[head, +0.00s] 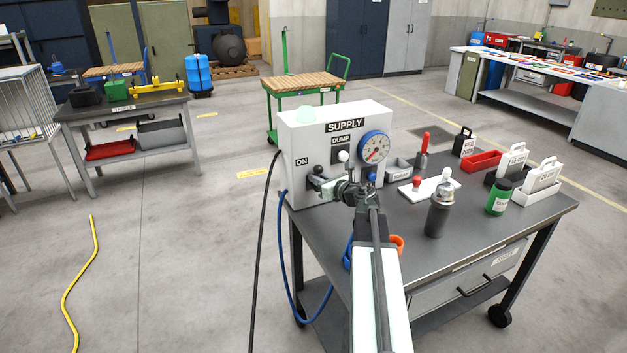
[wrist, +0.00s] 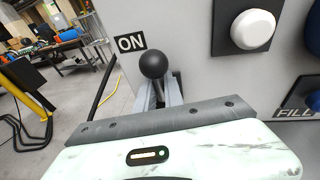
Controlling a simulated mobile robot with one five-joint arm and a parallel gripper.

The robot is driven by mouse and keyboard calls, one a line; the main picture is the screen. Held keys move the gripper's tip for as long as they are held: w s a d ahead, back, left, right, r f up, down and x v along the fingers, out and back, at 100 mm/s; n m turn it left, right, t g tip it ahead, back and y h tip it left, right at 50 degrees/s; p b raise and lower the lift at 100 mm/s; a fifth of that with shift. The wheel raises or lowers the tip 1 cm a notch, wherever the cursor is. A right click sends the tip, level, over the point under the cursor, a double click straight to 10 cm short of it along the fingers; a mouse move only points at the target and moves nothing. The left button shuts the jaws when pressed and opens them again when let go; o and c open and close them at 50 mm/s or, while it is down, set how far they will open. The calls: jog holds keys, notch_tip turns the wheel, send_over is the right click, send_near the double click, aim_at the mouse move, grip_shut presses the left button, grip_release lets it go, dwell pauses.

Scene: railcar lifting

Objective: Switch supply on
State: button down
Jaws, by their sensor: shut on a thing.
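The white supply box (head: 296,140) stands at the left end of the grey workbench. Its front carries the SUPPLY label, a black-knobbed switch lever (head: 318,170) beside the ON label (head: 302,161), and a round gauge (head: 374,147). In the wrist view the black ball knob (wrist: 153,64) shows between and above my narrow grey fingers (wrist: 160,92), which are shut on the lever. The lever's stem is mostly hidden by the fingers.
A white DUMP knob (wrist: 253,29) and a FILL control are close right of the lever. A black bottle (head: 438,213), green jar (head: 499,198) and red tray (head: 481,160) stand on the bench.

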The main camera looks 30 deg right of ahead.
jog(key=c, duration=1.5)
grip_release()
jog(key=shift+s+r, duration=0.1)
jog(key=shift+s, duration=0.05)
jog(key=shift+o, duration=0.2)
jog(key=s+r+p, duration=0.1)
jog(key=s, duration=0.6)
jog(key=shift+s+d+r, duration=0.2)
jog(key=shift+s, duration=0.05)
jog(key=shift+s+f, duration=0.1)
